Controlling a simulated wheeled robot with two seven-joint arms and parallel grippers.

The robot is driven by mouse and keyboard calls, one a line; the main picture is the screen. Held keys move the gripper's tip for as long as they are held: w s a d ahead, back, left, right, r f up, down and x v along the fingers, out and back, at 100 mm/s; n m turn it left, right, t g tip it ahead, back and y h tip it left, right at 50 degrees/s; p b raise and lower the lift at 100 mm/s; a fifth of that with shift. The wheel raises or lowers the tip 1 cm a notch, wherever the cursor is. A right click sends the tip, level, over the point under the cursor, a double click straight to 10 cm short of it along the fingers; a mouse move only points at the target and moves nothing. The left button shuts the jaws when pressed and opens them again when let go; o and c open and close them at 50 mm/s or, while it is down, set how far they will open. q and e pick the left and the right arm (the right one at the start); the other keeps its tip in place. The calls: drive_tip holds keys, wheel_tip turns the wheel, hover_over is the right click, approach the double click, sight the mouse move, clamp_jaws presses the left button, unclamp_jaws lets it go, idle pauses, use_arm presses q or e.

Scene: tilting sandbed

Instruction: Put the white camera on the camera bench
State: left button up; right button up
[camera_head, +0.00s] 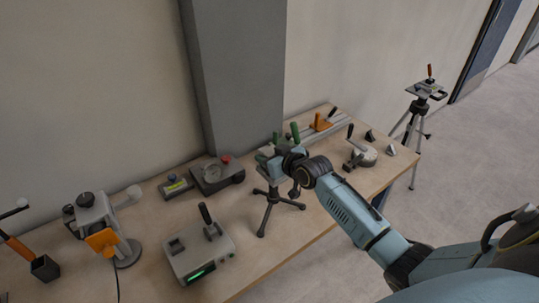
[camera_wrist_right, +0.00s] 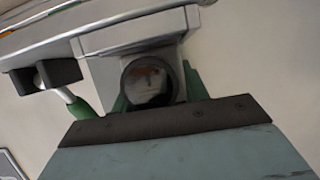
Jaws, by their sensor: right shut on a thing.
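My right gripper (camera_head: 280,161) reaches over the table to the top of a small black tripod (camera_head: 267,200). It is shut on a pale grey body (camera_wrist_right: 105,75) with a round, dark, lens-like face, which shows in the right wrist view. Green parts flank that face, and a broad flat plate (camera_wrist_right: 35,52) lies above it in the picture. I cannot tell whether this body is the white camera or part of the tripod head. Green parts (camera_head: 295,131) also stick up beside the gripper in the head view. I cannot single out the camera bench. My left gripper is not in view.
A grey box with a green display (camera_head: 200,262) stands in front left of the tripod. A grey device with an orange panel (camera_head: 98,218) is farther left. A rail with an orange block (camera_head: 322,122) lies behind right. A tall tripod (camera_head: 425,92) stands past the table.

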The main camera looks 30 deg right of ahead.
drive_tip(key=o, duration=1.3)
drive_tip(key=shift+f, duration=0.1)
drive_tip(key=v, duration=0.9)
drive_tip(key=r+v, duration=0.1)
drive_tip(key=v, duration=0.3)
drive_tip(key=shift+s+a, duration=0.1)
drive_tip(key=shift+a, duration=0.05)
